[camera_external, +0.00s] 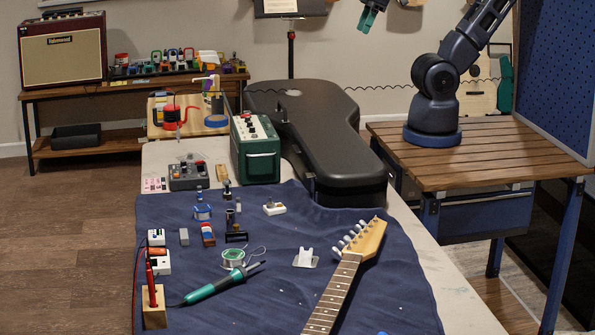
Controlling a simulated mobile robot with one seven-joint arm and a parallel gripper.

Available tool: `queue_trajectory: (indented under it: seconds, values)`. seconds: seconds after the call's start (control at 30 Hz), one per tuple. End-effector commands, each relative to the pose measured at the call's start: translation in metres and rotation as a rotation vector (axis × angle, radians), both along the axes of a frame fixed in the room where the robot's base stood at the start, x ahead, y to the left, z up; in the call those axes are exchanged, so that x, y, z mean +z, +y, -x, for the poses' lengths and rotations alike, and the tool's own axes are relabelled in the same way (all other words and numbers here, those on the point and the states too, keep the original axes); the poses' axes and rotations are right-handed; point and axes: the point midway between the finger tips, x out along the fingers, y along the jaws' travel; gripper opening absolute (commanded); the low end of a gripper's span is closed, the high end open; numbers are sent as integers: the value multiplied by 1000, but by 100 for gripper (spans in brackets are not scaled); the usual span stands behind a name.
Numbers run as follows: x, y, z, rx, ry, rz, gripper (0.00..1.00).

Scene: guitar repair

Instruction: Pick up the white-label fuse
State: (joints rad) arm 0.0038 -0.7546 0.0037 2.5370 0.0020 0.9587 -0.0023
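I cannot pick out the white-label fuse for certain in the external view; the small parts on the dark blue cloth (300,230) are too small to read. Among them are a grey block (184,237), a red-and-blue piece (208,236), a blue-and-white piece (202,212) and a white piece with a dark top (274,208). My gripper (368,24) shows as a teal tip at the top edge, high above and behind the bench and far from these parts. Most of it is cut off by the frame, so its opening is unclear.
A black guitar case (325,150) and a green amplifier box (256,152) stand at the back of the bench. A guitar neck (333,297), soldering iron (215,286), solder spool (233,258) and wooden block with upright probes (154,308) occupy the front.

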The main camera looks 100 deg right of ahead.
Motion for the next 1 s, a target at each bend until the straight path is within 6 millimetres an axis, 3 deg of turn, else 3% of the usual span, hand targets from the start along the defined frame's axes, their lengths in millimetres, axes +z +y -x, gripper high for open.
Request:
queue_trajectory:
  seconds: [0.13,0.27,0.67,1.0]
  values:
    - [1,1,-5,14,5,6,38]
    - [3,4,-24,63,22,25,38]
    - [-1,28,-116,314,94,114,38]
    - [-27,58,-196,537,152,177,38]
